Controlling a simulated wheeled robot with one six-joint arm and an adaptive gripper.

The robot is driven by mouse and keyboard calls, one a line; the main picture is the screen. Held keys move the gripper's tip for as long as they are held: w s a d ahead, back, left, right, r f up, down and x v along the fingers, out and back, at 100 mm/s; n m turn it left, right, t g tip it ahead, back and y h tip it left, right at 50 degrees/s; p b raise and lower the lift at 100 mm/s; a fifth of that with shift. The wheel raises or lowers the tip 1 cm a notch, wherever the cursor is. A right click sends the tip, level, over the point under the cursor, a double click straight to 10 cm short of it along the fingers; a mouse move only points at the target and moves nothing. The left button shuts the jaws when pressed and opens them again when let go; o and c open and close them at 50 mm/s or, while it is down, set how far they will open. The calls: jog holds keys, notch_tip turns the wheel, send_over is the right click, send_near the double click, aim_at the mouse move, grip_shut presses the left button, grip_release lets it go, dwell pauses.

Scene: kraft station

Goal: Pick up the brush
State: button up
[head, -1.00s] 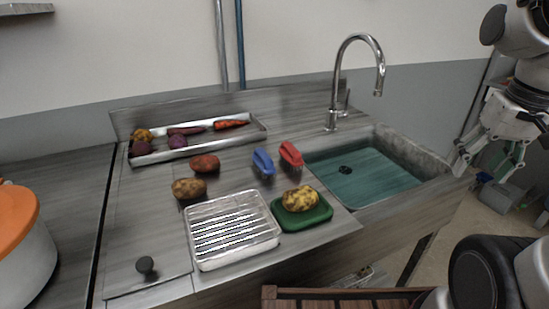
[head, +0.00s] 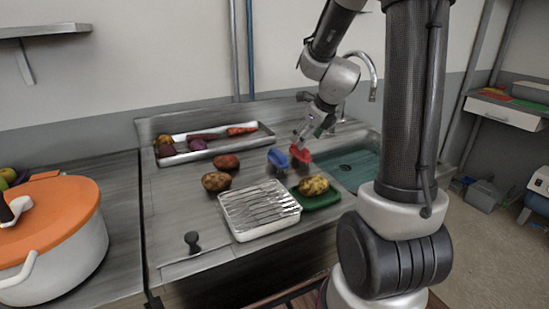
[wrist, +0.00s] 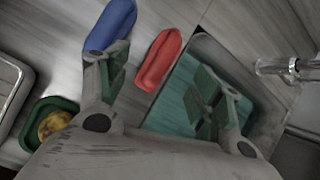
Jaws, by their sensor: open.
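A blue brush (head: 278,159) and a red brush (head: 301,155) lie side by side on the counter, left of the sink. Both also show in the wrist view, the blue one (wrist: 110,24) at upper middle and the red one (wrist: 159,59) to its right. My gripper (head: 306,137) is just above the red brush and partly overlaps it in the head view. In the wrist view my open, empty gripper (wrist: 160,84) has its left finger near the blue brush's lower end and its right finger over the sink. The red brush appears beyond the gap between the fingers.
The sink (head: 352,171) and its faucet (head: 371,70) are close on the right. A metal rack tray (head: 262,231) stands in front, a vegetable tray (head: 262,141) behind.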

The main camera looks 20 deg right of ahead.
aim_at(299, 153)
jog(key=m, duration=0.2)
jog(key=shift+w+d+r+m, duration=0.2)
jog(key=shift+w+d+m, duration=0.05)
jog(key=shift+w+m, duration=0.15)
jog(key=shift+f+m, duration=0.1)
jog(key=shift+m, duration=0.2)
jog(key=x, duration=0.7)
jog(key=shift+w+f, duration=0.1)
jog(key=shift+f, duration=0.2)
jog(key=c, duration=1.2)
